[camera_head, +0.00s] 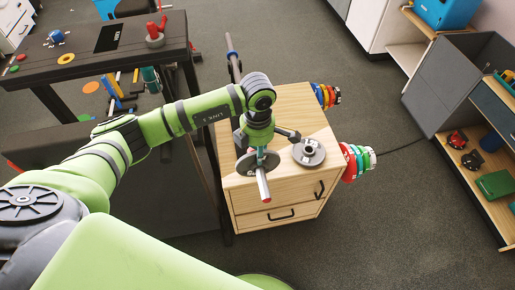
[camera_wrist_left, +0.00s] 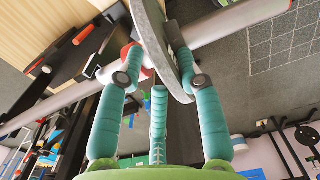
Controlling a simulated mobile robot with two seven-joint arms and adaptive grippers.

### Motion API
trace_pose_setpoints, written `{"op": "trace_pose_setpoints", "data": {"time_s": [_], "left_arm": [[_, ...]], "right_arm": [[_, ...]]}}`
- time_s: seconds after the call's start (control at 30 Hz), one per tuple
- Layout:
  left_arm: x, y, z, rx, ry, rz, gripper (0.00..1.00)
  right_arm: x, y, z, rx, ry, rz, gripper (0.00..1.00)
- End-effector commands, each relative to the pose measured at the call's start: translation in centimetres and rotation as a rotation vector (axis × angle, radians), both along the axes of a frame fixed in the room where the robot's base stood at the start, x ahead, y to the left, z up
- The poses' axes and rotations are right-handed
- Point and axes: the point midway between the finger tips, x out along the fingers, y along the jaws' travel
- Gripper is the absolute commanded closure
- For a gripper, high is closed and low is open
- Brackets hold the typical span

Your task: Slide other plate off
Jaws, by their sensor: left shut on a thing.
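A dark grey plate (camera_head: 244,166) stands on edge around a light bar sleeve (camera_head: 264,190) with a red tip, in front of the cabinet top. It also shows in the left wrist view as a grey disc (camera_wrist_left: 158,38) crossed by the pale bar (camera_wrist_left: 240,20). My left gripper (camera_head: 259,149) is above the sleeve, its teal fingers (camera_wrist_left: 152,42) shut on the plate's rim from both sides. Another grey plate (camera_head: 311,157) lies flat on the cabinet, right of the gripper. My right gripper is not in view.
The wooden cabinet (camera_head: 283,105) has coloured plates (camera_head: 358,162) on its right side. A dark workbench (camera_head: 98,70) with tools stands at the left. A shelf unit (camera_head: 478,170) is at the far right. The floor between cabinet and shelf is mostly clear.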

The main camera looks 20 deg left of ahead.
Motion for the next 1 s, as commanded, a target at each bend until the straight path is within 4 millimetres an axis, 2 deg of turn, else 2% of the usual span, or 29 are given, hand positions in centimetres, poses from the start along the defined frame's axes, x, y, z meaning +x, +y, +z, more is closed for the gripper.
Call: {"op": "trace_pose_setpoints", "data": {"time_s": [0.37, 1.0], "left_arm": [[0.5, 0.1, 0.7, 0.000, -0.014, 0.003, 1.00], [-1.7, -1.3, 0.6, 0.000, -0.011, 0.002, 1.00]], "right_arm": [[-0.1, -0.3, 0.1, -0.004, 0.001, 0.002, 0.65], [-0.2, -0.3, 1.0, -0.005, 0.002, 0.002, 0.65]]}}
